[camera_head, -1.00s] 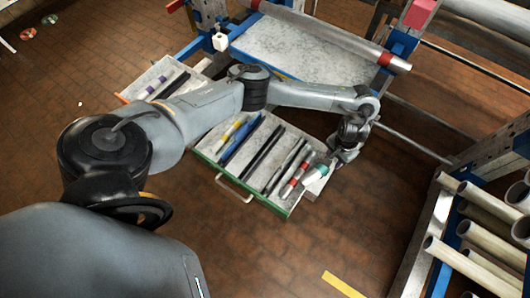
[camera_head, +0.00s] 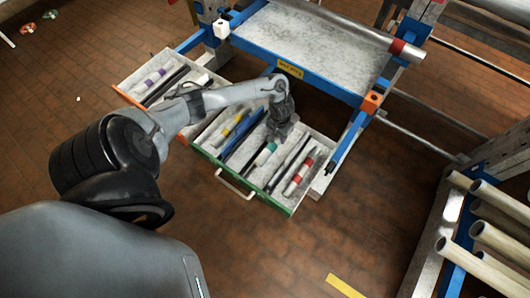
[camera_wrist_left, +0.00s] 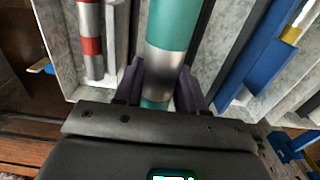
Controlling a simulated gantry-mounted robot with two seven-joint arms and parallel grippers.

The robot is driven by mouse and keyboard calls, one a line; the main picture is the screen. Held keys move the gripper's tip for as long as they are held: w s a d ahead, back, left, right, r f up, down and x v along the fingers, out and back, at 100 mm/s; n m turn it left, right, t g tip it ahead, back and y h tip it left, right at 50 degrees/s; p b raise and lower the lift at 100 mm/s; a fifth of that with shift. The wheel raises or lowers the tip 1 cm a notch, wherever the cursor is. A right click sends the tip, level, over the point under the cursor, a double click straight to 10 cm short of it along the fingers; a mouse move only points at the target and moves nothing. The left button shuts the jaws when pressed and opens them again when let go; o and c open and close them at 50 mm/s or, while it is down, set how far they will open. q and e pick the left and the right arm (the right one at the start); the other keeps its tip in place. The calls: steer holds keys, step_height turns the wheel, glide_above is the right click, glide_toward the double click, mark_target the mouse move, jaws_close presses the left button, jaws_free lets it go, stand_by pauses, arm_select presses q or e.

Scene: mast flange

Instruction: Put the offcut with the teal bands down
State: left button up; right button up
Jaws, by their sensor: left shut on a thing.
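The offcut with the teal bands (camera_head: 264,154) is a silver tube over the middle of the green-fronted drawer (camera_head: 229,181). It lies lengthwise along the compartments, between the blue-marked piece (camera_head: 241,147) and the red-banded offcut (camera_head: 299,176). My left gripper (camera_wrist_left: 160,83) is shut on it, with one dark finger on each side of the silver part. In the wrist view the teal-banded offcut (camera_wrist_left: 173,30) runs up out of the picture. I cannot tell whether it touches the drawer floor. The gripper hides part of it in the head view. My right gripper is not in view.
The green-fronted drawer also holds a yellow-banded piece (camera_head: 233,127) and dark strips. An orange-fronted drawer (camera_head: 150,113) with a purple-banded piece (camera_head: 153,78) stands at left. The grey tabletop (camera_head: 310,45) overhangs behind. A rack of pale tubes (camera_head: 470,262) stands at right.

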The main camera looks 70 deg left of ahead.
arm_select(q)
steer(key=b, duration=0.6)
glide_toward(277, 156)
step_height(277, 156, down, 6)
steer(key=b, duration=0.7)
steer(key=shift+d, duration=0.1)
steer(key=shift+f, duration=0.1)
steer(key=o, duration=1.2)
steer(key=shift+c, duration=0.2)
steer(key=shift+r, duration=0.25)
step_height(277, 156, up, 12)
steer(key=p, duration=0.9)
steer(key=shift+f, duration=0.1)
